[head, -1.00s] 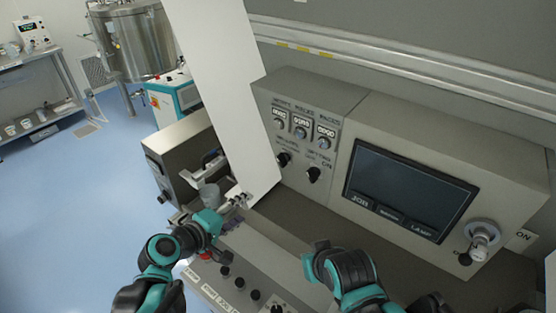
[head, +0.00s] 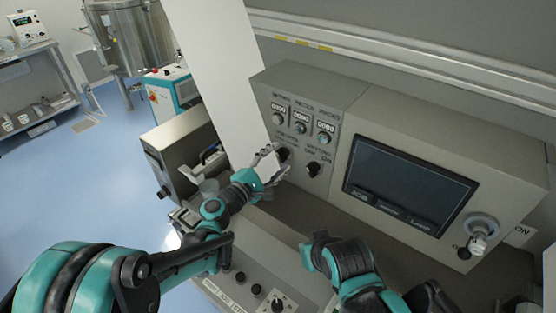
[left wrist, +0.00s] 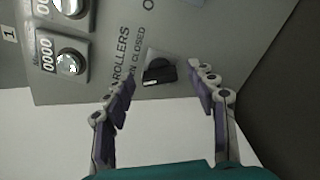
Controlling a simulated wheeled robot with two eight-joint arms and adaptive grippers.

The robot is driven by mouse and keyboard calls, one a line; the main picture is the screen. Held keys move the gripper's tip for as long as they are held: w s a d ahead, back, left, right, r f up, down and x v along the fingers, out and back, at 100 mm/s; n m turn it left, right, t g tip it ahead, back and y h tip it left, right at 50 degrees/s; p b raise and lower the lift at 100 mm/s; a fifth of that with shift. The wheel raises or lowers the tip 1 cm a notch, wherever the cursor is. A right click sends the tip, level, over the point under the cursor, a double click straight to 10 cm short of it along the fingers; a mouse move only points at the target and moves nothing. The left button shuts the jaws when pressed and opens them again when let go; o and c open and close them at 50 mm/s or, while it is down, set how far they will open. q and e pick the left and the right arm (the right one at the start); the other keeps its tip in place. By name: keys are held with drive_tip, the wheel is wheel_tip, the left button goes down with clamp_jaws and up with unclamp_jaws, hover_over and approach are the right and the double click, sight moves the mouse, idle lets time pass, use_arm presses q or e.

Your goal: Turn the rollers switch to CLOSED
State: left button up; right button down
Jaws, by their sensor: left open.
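The rollers switch (left wrist: 159,72) is a black rotary knob on the grey panel, under the lettering ROLLERS and OPEN/CLOSED, partly cut off. In the left wrist view it lies between and just beyond the fingertips of my left gripper (left wrist: 165,82), which is open around empty space. In the head view my left gripper (head: 268,164) is at the panel's lower left, and the switch (head: 284,155) is partly hidden behind it. I cannot tell whether the fingers touch the knob. My right arm shows at the lower middle, but its fingertips are not clear.
A second black knob (head: 313,169) sits right of the rollers switch. Three counters (head: 301,121) are above. A dark screen (head: 408,187) and a key-like knob (head: 480,236) are further right. A white web sheet (head: 222,75) hangs left of the panel. A lower console (head: 285,270) has several knobs.

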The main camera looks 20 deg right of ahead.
use_arm(q)
drive_tip(key=shift+w+d, duration=0.15)
drive_tip(key=shift+d, duration=0.1)
drive_tip(key=c, duration=1.2)
drive_tip(key=shift+o, duration=0.2)
drive_tip(key=shift+m, duration=0.3)
drive_tip(key=m+b, duration=0.1)
drive_tip(key=m, duration=0.4)
drive_tip(key=m+b, duration=0.1)
drive_tip(key=m, duration=0.5)
drive_tip(key=shift+f, duration=0.1)
drive_tip(key=shift+m, duration=0.3)
